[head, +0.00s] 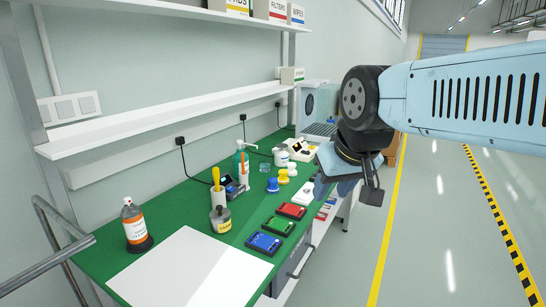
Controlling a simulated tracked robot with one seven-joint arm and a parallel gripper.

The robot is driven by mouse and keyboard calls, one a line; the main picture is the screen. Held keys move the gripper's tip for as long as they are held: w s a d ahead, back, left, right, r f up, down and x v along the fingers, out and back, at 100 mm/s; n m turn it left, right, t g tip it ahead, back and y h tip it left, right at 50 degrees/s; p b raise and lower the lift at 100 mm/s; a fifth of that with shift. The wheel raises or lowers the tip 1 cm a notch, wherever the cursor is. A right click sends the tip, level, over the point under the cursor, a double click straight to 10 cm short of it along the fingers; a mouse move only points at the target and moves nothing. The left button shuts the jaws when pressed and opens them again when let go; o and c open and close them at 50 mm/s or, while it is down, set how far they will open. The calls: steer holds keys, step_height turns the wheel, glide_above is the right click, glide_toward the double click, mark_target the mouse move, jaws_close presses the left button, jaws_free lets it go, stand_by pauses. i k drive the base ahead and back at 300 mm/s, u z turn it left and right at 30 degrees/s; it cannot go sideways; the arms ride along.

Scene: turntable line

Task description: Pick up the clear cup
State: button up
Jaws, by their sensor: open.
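A small see-through cup (263,167), which looks like the clear cup, stands on the green bench top (190,203) toward the far end. It is right of the teal pump bottle (242,168) and behind the blue and yellow pieces. My gripper (347,190) is open, at the right of the bench near its front edge. It is apart from the cup, which lies to its left. The gripper partly hides the far right of the bench, and I cannot see anything between its jaws.
A blue-capped item (272,185) and a yellow piece (283,177) stand just in front of the cup. Red (292,211), green (278,227) and blue (263,244) trays line the front edge. A lower shelf (170,119) overhangs the back. Open floor (440,220) lies at right.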

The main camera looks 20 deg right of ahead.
mark_target(265, 164)
steer(key=z, duration=0.3)
steer(key=i, duration=1.1)
steer(key=z, duration=0.05)
